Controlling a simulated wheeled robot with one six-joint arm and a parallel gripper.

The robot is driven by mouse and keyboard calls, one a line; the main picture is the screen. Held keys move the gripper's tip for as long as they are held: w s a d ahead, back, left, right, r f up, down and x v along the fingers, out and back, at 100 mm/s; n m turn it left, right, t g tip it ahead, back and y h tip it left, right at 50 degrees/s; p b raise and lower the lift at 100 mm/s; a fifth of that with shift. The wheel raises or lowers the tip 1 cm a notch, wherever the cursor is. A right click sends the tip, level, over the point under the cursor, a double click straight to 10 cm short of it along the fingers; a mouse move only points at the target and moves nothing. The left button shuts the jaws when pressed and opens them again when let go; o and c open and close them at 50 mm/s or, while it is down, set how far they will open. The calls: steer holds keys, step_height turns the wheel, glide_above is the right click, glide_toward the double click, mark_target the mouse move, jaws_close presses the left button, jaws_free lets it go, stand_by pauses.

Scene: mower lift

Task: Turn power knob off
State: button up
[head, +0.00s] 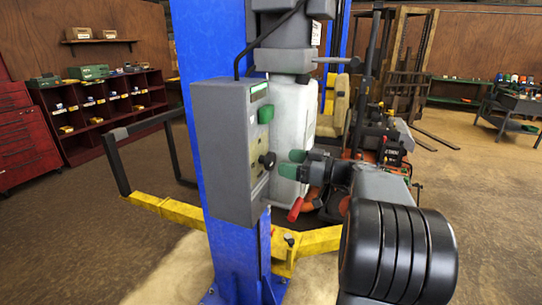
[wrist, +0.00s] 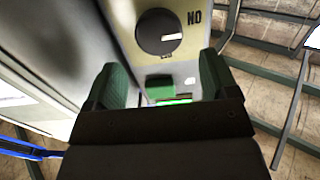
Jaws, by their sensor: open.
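The black round power knob (head: 267,160) is on the front panel of the grey control box (head: 222,150), fixed to the blue post. In the wrist view the knob (wrist: 158,32) carries a white mark pointing right, towards lettering that reads "NO", apparently "ON" seen upside down. My gripper (head: 292,163) is open, with green fingertips, just right of the knob and facing the panel. In the wrist view my gripper (wrist: 162,70) has its fingers wide apart and empty. The knob shows beyond the fingertips, and no contact is visible.
A green button (head: 265,114) sits above the knob on the panel. Yellow lift arms (head: 310,243) spread from the post's base. A red-handled lever (head: 296,209) shows below my gripper. A mower (head: 388,140) and forklift stand behind. Shelves (head: 105,98) line the left wall.

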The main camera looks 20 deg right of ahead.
mark_target(273, 160)
steer(key=shift+p+x, duration=0.65)
steer(key=shift+x, duration=2.45)
steer(key=c, duration=0.9)
steer(key=shift+o, duration=0.2)
steer(key=shift+f, duration=0.1)
